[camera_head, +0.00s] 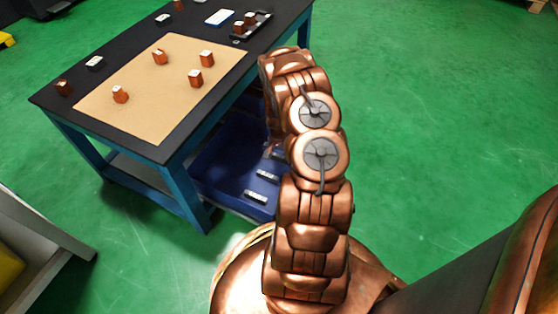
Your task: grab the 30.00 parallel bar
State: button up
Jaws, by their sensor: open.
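Several small grey bars lie in a blue bin under the workbench, one upper bar (268,176) and one lower bar (256,197) among them. Another one is partly hidden behind my arm. Any size marks on them are too small to read, so I cannot tell which is the 30.00 parallel bar. My copper-coloured arm rises in front of the bin's right side and bends over near the bench's right edge. My gripper is not visible; the arm's own links seem to hide it.
The workbench has a black top (60,95) and blue legs. A tan mat (140,82) carries several copper blocks. A dark tray (262,18) with copper blocks stands at the back right. The blue bin (215,165) sits below. Green floor is open to the right.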

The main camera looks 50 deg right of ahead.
jog(key=c, duration=1.1)
jog(key=shift+c, duration=0.3)
jog(key=shift+r, duration=0.15)
